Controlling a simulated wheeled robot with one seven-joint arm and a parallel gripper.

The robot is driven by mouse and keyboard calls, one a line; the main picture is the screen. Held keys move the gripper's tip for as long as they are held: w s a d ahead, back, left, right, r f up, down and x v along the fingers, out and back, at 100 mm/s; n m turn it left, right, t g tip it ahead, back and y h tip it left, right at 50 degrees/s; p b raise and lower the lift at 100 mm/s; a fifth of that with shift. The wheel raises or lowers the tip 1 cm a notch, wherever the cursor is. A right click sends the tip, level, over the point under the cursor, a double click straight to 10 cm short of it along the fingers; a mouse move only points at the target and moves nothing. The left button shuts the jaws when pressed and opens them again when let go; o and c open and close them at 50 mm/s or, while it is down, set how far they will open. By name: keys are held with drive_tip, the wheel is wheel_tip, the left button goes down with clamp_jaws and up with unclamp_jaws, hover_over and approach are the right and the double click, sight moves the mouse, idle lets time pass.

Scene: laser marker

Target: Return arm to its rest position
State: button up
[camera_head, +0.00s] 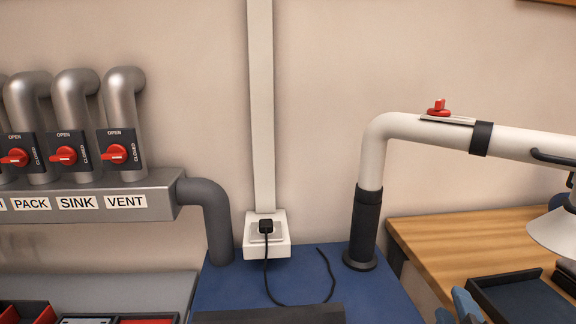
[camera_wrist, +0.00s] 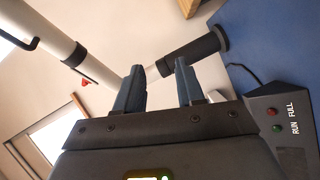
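My gripper (camera_wrist: 159,67) is open, with a clear gap between its two blue-grey fingers and nothing held. Blue-grey parts that look like its fingertips (camera_head: 456,307) show at the lower right of the head view. A white jointed pipe arm (camera_head: 400,128) rises from a black sleeve (camera_head: 366,225) on the blue surface and runs right to a white hood (camera_head: 555,232). It carries a red handle (camera_head: 438,108) and a black collar (camera_head: 481,138). In the wrist view, the pipe arm (camera_wrist: 50,35) lies beyond my fingers, apart from them.
Several red-handled valves (camera_head: 115,154) stand at left above labelled plates. A wall socket (camera_head: 267,235) has a black cable trailing over the blue surface (camera_head: 300,272). A wooden table (camera_head: 440,240) with a dark tray (camera_head: 520,298) is at right. A RUN/FULL lamp box (camera_wrist: 268,108) shows near my gripper.

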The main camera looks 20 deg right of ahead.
drive_tip(key=s+a+f+m+t+y, duration=0.1)
drive_tip(key=s+a+f+y, duration=0.65)
drive_tip(key=s+a, duration=0.35)
drive_tip(key=s+a+r+m+y, duration=0.2)
drive_tip(key=s+m, duration=0.4)
drive_tip(key=s, duration=0.8)
drive_tip(key=shift+s+t+y, duration=0.2)
drive_tip(key=shift+t+y, duration=0.1)
drive_tip(key=shift+y, duration=0.15)
